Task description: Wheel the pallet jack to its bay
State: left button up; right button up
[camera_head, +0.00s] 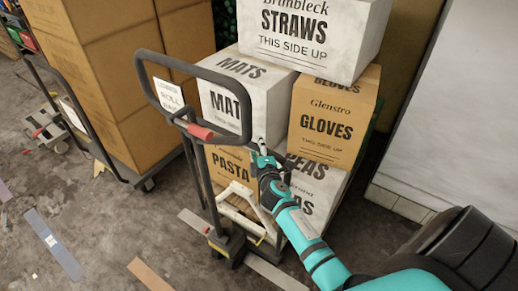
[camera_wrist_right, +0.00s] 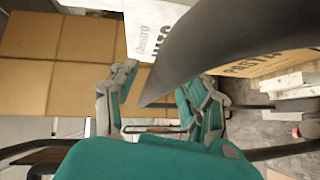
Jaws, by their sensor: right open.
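The pallet jack has a dark loop handle (camera_head: 249,105) with a red lever (camera_head: 201,132), standing upright in the middle of the head view. Its dark post runs down to a low base (camera_head: 228,240) on the floor. My right gripper (camera_head: 257,152) is just right of the loop's lower right corner in the head view. In the right wrist view the fingers of my right gripper (camera_wrist_right: 160,100) are spread, and a dark bar (camera_wrist_right: 215,45) crosses close in front, reaching between them. I cannot tell whether they touch it. My left gripper is not in view.
Stacked boxes, including a STRAWS box (camera_head: 310,35) and a GLOVES box (camera_head: 333,118), stand right behind the jack. A dark cart (camera_head: 98,150) with brown cartons (camera_head: 125,75) is at left. A pale wall (camera_head: 450,110) closes the right. Loose strips (camera_head: 53,244) lie on the open floor.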

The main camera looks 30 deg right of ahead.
grip_shut()
dwell(0.3)
